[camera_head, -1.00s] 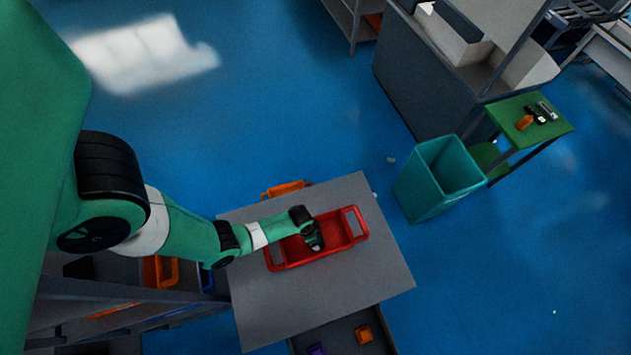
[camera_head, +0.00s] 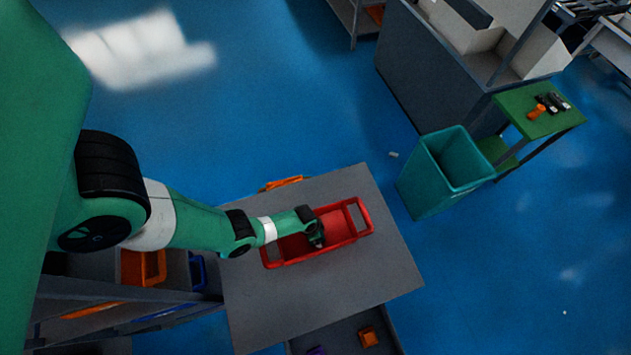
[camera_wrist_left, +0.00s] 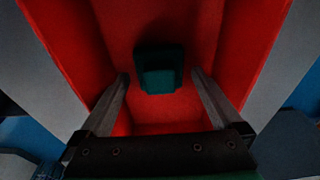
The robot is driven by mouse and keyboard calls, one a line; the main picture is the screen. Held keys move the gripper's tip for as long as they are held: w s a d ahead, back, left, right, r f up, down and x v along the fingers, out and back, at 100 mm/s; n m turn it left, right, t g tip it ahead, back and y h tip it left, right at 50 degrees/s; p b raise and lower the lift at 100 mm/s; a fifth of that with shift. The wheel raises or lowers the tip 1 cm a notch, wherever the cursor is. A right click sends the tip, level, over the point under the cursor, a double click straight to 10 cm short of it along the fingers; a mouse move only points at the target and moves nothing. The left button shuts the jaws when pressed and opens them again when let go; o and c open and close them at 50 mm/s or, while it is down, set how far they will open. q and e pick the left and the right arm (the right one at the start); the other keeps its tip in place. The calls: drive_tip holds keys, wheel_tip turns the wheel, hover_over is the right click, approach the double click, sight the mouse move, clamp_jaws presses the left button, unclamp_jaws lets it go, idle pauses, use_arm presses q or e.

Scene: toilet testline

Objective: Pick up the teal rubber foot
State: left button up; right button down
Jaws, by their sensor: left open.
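The teal rubber foot (camera_wrist_left: 160,68) is a small dark teal block in the left wrist view. It lies on the floor of the red tray (camera_head: 345,240), whose walls (camera_wrist_left: 248,50) also show in the left wrist view. My left gripper (camera_wrist_left: 160,88) is open, with one finger on each side and the foot ahead between the fingertips. No contact with the foot shows. In the head view my left gripper (camera_head: 316,240) points down over the red tray and hides the foot. My right gripper is not in view.
The red tray stands on a grey table (camera_head: 330,295) with bare surface around it. An orange bin (camera_head: 143,267) sits on a shelf at the left. A teal waste bin (camera_head: 420,185) and a green stand (camera_head: 540,115) are at the right.

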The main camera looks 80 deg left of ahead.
use_arm(q)
drive_tip(key=shift+f, duration=0.5)
drive_tip(key=shift+r, duration=0.1)
drive_tip(key=c, duration=1.4)
wheel_tip(320, 180, up, 10)
drive_tip(key=p, duration=0.7)
drive_tip(key=shift+w+r, duration=0.1)
